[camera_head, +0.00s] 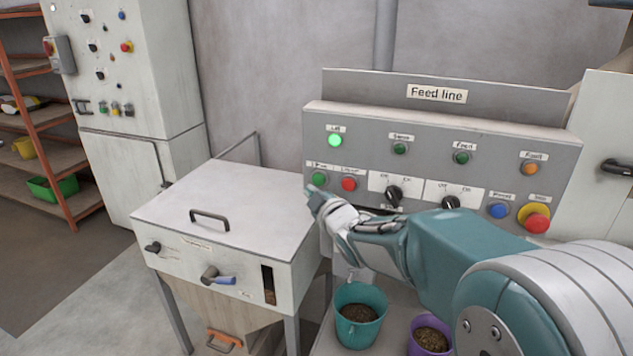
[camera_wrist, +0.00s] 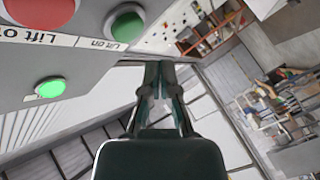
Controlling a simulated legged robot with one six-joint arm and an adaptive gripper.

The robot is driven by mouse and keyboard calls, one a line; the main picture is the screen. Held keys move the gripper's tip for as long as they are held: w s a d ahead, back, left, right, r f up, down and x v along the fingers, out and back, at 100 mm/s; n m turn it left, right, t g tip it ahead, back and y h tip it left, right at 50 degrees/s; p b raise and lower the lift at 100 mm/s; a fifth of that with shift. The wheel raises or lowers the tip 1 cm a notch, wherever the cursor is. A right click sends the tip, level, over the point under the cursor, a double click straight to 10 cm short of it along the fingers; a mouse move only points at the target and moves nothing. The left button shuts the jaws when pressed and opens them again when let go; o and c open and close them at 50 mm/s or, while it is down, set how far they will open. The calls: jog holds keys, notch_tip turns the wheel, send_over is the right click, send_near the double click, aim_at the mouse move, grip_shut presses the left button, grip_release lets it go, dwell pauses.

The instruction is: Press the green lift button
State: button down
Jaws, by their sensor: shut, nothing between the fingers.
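The green lift button (camera_head: 319,179) is at the lower left of the Feed line panel, beside the red lift-off button (camera_head: 348,184). In the wrist view the green button (camera_wrist: 125,24), labelled "Lift on", is at the top, right of the red one (camera_wrist: 38,10). A green lift lamp (camera_head: 335,140) above is lit; it also glows in the wrist view (camera_wrist: 50,88). My gripper (camera_head: 313,193) is shut and empty, its tips just below the green button. In the wrist view my gripper (camera_wrist: 159,68) appears apart from the button; the exact gap is unclear.
The panel (camera_head: 450,137) also carries two rotary switches, a blue button and a red mushroom button (camera_head: 536,222). A white hopper box (camera_head: 235,207) stands left. Teal (camera_head: 359,302) and purple (camera_head: 430,336) buckets of pellets stand below my arm.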

jog(key=s, duration=0.2)
jog(key=s+a, duration=0.1)
jog(key=shift+s+a, duration=0.2)
jog(key=shift+s, duration=0.2)
jog(key=s+d+m+g+h, duration=0.3)
jog(key=s+d+m+h, duration=0.4)
jog(key=s+d, duration=0.4)
jog(key=s+d+f+m+g, duration=0.2)
jog(key=s+d+m+g, duration=0.1)
jog(key=s, duration=0.7)
jog(key=s+d+f+m+g, duration=0.3)
jog(key=s+m, duration=0.2)
jog(key=s, duration=0.5)
jog(key=shift+d+f+g+h, duration=0.2)
jog(key=shift+d+g+h, duration=0.1)
jog(key=shift+g, duration=0.1)
